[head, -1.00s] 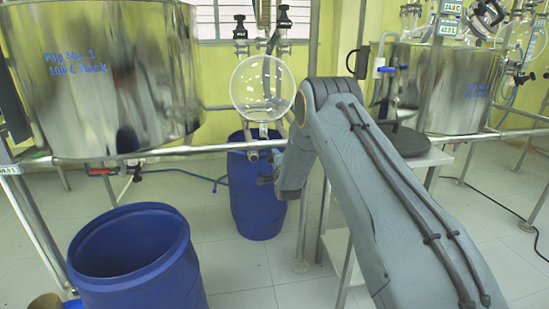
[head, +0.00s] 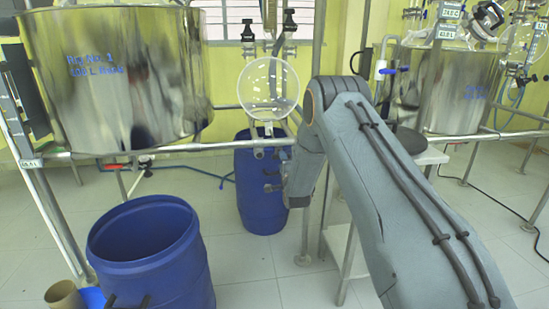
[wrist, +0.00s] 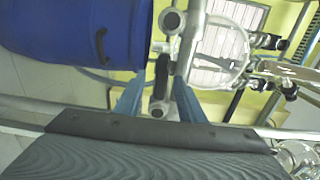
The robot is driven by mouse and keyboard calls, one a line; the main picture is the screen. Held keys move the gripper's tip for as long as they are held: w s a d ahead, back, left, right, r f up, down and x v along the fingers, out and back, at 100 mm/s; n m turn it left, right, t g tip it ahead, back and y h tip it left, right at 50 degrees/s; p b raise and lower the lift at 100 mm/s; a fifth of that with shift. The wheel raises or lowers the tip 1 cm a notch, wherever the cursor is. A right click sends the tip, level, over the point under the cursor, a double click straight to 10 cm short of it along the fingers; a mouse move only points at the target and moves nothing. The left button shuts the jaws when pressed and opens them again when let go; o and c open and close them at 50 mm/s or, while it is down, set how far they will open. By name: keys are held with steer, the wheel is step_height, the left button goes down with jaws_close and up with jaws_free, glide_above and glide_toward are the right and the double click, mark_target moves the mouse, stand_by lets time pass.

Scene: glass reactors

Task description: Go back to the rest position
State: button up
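My arm (head: 375,180) rises from the lower right of the head view and bends down at its elbow near the middle. My gripper is hidden in the head view. In the wrist view my gripper (wrist: 158,100) shows two blue fingers standing apart. I see nothing clearly held between them. Metal pipe ends and a dark valve part (wrist: 162,72) show behind the gap, and I cannot tell how close they are. A blue drum (wrist: 70,30) lies beyond at the upper left of the wrist view.
A steel reactor vessel (head: 110,75) stands at left, another (head: 450,85) at right. A round glass flask (head: 268,85) hangs above a blue drum (head: 262,190). An open blue drum (head: 150,255) stands front left, with a brown cup (head: 64,297) beside it. Floor between the drums is clear.

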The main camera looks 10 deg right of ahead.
steer(key=s+r+n+g, duration=0.3)
steer(key=s+n+g, duration=0.55)
steer(key=s, duration=1.75)
steer(key=s+r+n+g, duration=0.2)
steer(key=s+n+g, duration=0.65)
steer(key=s, duration=1.75)
steer(key=s+a+r+n, duration=0.3)
steer(key=s+a+r, duration=0.35)
steer(key=s, duration=0.25)
steer(key=d+r+m+p, duration=0.2)
steer(key=d+r+p, duration=0.4)
steer(key=p, duration=0.7)
steer(key=shift+d+r+g, duration=0.25)
steer(key=shift+d+g, duration=0.15)
